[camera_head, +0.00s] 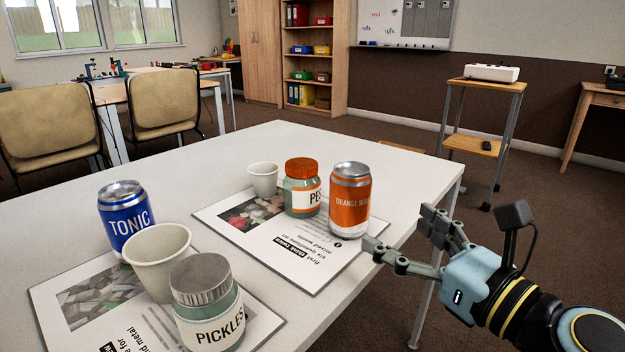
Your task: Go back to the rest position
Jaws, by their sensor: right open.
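My right gripper (405,240) is open and empty at the table's right edge, to the right of the orange soda can and apart from it. My left gripper does not show. On the white table (330,142) stand a blue tonic can (126,214), a large white cup (158,262), a pickles jar with a grey lid (208,305), a small white cup (263,179), a pesto-type jar with an orange lid (302,188), its label partly hidden, and the orange soda can (350,203). All stand upright.
Two printed sheets (300,262) (150,330) lie under the things. The table's back part is bare. Behind are two beige chairs (45,125) (163,100), a shelf (318,60) and a small wooden stand (485,115). Open floor lies right of the table.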

